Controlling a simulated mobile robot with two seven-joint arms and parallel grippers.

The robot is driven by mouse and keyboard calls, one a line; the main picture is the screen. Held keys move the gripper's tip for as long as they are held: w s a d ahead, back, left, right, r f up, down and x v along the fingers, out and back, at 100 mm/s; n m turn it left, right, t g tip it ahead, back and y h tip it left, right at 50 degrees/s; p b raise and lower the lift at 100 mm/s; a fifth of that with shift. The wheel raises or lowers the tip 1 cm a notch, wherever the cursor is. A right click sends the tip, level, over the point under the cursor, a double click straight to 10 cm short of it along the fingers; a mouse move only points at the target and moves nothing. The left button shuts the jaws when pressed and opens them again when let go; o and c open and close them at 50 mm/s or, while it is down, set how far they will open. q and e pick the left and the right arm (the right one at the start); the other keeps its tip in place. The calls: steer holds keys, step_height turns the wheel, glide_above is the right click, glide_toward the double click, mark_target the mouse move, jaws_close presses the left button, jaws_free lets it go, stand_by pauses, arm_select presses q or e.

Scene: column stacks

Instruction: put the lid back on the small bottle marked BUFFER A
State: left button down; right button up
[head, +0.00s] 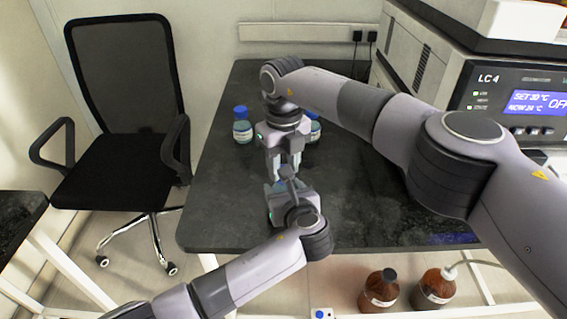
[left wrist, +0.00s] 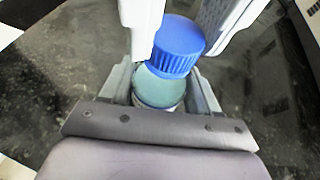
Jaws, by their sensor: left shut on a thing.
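A small bottle (left wrist: 160,88) with bluish-green contents stands between the fingers of my left gripper (left wrist: 162,85), which is shut on it. A blue ribbed lid (left wrist: 178,45) is at the bottle's top, looking a little tilted and off to the right of it; whether it is seated I cannot tell. The fingers of my right gripper (left wrist: 182,32) are on both sides of the lid and appear shut on it. In the head view my right gripper (head: 283,172) points down just above my left gripper (head: 285,188); bottle and lid are mostly hidden there. No marking is readable.
Two similar blue-lidded bottles stand further back on the dark bench (head: 215,215): one at left (head: 242,130), one (head: 315,131) partly behind my right gripper. The LC 4 instrument (head: 485,78) is at right. Brown bottles (head: 379,291) stand below the bench. A chair (head: 120,170) is left.

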steer(key=m, duration=1.2)
steer(key=shift+m, duration=0.3)
steer(key=m, duration=1.1)
steer(key=shift+m, duration=0.4)
steer(key=o, duration=1.1)
